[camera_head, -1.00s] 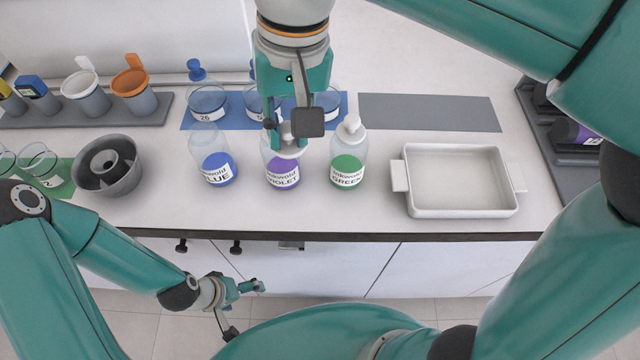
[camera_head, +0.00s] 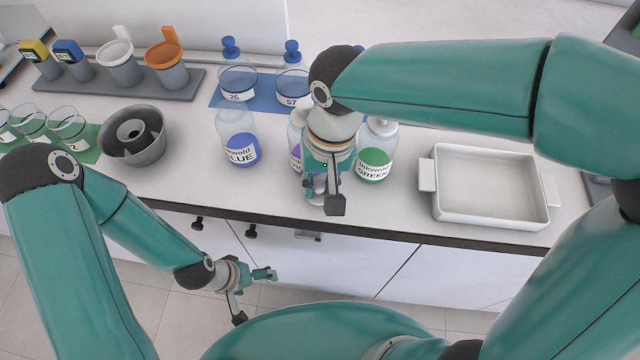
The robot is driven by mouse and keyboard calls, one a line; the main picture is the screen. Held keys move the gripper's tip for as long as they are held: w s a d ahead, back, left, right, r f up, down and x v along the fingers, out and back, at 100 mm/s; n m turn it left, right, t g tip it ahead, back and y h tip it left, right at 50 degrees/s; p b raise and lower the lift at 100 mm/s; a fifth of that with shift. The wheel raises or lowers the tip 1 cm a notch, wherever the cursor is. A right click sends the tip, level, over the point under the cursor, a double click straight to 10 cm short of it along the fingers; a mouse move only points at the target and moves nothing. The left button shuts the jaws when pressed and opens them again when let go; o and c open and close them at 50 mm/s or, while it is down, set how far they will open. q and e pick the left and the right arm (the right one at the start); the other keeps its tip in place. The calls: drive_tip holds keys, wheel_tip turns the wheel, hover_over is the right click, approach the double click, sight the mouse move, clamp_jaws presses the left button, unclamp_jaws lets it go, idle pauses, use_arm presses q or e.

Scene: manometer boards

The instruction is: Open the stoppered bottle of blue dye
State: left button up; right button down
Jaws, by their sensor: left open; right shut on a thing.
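The blue dye bottle (camera_head: 240,150), a clear round bottle labelled BLUE, stands upright on the counter. No stopper shows on its top. My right gripper (camera_head: 318,195) is shut on a small whitish thing (camera_head: 318,183), which looks like a stopper and is mostly hidden by the fingers. It is in front of the violet bottle (camera_head: 296,155), over the counter's front edge, to the right of the blue bottle. My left gripper (camera_head: 268,274) is open and empty, low in front of the cabinets.
The green bottle (camera_head: 374,165) with a white stopper stands right of the violet one, partly hidden by my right arm. A white tray (camera_head: 490,216) lies further right. A grey ring-shaped bowl (camera_head: 150,155) stands left. Blue-stoppered dishes stand on a blue mat (camera_head: 218,92) behind.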

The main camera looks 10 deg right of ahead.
drive_tip(key=shift+f, duration=0.6)
drive_tip(key=c, duration=1)
unclamp_jaws()
drive_tip(key=shift+f, duration=0.1)
